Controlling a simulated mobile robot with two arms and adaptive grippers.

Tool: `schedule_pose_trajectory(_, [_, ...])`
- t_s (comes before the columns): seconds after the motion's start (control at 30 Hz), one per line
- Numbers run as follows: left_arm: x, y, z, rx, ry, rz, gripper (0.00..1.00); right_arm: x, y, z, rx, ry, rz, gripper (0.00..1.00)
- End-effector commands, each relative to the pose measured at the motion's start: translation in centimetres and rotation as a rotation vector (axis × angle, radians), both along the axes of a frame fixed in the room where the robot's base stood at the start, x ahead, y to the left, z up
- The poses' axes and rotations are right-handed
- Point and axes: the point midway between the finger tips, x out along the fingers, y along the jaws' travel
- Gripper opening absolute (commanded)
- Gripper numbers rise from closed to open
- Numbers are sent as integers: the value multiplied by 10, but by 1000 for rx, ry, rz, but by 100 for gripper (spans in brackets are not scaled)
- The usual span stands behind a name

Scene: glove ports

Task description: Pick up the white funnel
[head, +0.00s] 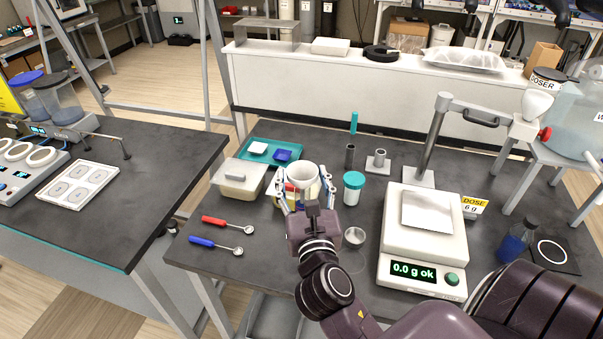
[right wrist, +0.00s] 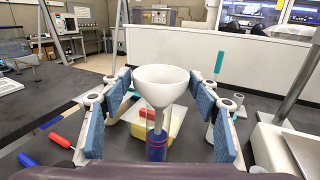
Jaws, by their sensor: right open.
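The white funnel (head: 303,174) stands upright with its wide cone on top, on the dark bench in the head view. Gaps show between the pads and the funnel. The gripper hides part of the holder in the head view. My left gripper is not in view.
A lidded tub (head: 238,181) stands left of the funnel, and a teal-capped jar (head: 353,188) stands close on its right. A balance (head: 423,240) is further right. Red (head: 228,224) and blue (head: 214,245) handled scoops lie at the left front. A teal tray (head: 270,148) lies behind.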

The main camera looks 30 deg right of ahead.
Motion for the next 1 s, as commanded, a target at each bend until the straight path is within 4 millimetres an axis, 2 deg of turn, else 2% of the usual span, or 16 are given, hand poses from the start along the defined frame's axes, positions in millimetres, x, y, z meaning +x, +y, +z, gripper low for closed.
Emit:
schedule_pose_trajectory(0.03, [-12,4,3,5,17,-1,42,6,-3,3,-1,-3,-1,56])
schedule_pose_trajectory(0.1, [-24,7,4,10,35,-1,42,13,-7,3,-1,-2,-2,56])
schedule_pose_trajectory(0.23, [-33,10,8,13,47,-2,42,28,-15,3,-1,-2,-2,56])
schedule_pose_trajectory(0.37, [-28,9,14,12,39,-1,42,46,-24,3,0,-2,-1,56])
schedule_pose_trajectory(0.5, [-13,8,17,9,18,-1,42,58,-30,2,2,0,-1,56])
schedule_pose_trajectory(0.63, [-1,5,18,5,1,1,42,60,-31,1,2,-1,-1,56])
schedule_pose_trajectory(0.77, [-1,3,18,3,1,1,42,60,-31,0,2,0,-1,56])
schedule_pose_trajectory(1.0, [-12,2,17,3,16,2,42,60,-31,0,2,0,-1,32])
